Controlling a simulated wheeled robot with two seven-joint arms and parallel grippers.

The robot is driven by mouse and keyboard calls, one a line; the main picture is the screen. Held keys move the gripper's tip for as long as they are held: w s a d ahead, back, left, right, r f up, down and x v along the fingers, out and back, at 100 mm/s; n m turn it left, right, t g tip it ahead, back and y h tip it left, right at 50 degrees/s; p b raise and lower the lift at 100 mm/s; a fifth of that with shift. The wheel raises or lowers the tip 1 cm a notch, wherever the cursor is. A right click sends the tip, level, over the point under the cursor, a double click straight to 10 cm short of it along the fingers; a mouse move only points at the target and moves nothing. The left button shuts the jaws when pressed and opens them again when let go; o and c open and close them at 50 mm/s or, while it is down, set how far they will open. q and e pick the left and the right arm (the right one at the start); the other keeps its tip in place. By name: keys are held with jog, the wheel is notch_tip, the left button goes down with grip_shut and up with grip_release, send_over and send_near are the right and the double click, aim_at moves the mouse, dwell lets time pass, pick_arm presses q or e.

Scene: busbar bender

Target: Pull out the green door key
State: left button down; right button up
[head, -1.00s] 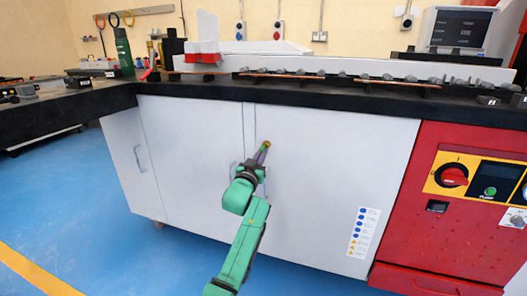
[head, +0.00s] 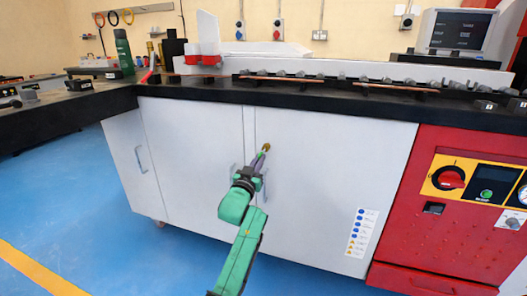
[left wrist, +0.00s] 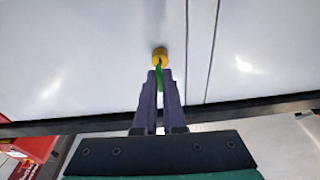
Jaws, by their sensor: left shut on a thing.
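The green door key (left wrist: 158,77) is pinched between the fingertips of my left gripper (left wrist: 160,80) in the left wrist view. Its far end is at the round yellow lock (left wrist: 159,55) on the white cabinet door; whether any of it is still inside the lock I cannot tell. In the head view, my left gripper (head: 258,157) points up at the lock (head: 266,147), with a bit of green at its tips. The fingers are shut on the key and partly hide it. My right gripper is not in view.
The black worktop (head: 300,98) overhangs above. A red control panel (head: 455,215) stands to the right. Blue floor (head: 120,255) is free at the left.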

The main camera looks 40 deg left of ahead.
pick_arm(q)
jog(key=shift+s, duration=0.25)
jog(key=p+v, duration=0.1)
jog(key=v, duration=0.1)
jog(key=r+p+v, duration=0.1)
jog(key=p+v, duration=0.1)
jog(key=shift+s+d, duration=0.1)
jog(key=shift+s, duration=0.2)
jog(key=shift+s+d+f+p, duration=0.1)
jog(key=shift+s+p, duration=0.1)
jog(key=shift+p, duration=0.1)
jog(key=shift+f, duration=0.1)
